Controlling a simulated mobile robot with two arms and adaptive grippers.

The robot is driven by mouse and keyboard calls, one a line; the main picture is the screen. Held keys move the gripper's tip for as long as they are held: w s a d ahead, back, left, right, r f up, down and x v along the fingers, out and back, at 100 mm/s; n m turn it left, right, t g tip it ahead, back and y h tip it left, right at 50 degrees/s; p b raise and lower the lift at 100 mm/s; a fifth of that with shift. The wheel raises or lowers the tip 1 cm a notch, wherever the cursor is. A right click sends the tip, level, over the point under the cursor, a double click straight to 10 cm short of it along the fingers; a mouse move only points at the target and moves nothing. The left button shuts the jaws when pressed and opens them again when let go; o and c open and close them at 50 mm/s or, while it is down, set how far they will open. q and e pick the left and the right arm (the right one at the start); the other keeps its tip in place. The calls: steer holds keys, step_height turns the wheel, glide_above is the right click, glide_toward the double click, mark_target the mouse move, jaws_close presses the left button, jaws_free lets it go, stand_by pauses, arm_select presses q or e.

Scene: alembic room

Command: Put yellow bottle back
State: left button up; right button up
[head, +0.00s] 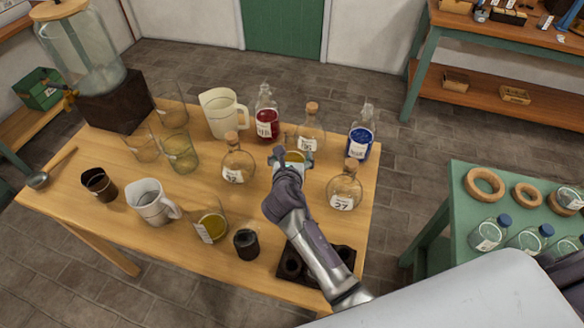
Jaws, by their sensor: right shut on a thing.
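My right gripper (279,158) reaches over the wooden table from the lower right. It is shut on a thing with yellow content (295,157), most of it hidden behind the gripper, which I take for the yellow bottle. I cannot tell whether it touches the table. A clear corked bottle (310,122) stands just behind it, with a red bottle (267,118) to its left and a blue bottle (360,137) to its right. A glass vessel with yellow liquid and a label (211,227) stands near the table's front. My left gripper is not in view.
Corked flasks stand left (237,162) and right (344,188) of the gripper. A black holder with round holes (288,266) lies under my forearm, beside a small dark jar (246,243). Jugs and glasses crowd the left. A green table (462,205) is at right.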

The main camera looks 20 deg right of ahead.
steer(key=shift+w+f, duration=0.1)
steer(key=shift+f, duration=1.85)
steer(key=shift+f+b, duration=0.15)
steer(key=shift+b, duration=0.15)
steer(key=o, duration=1.7)
steer(key=v, duration=1.2)
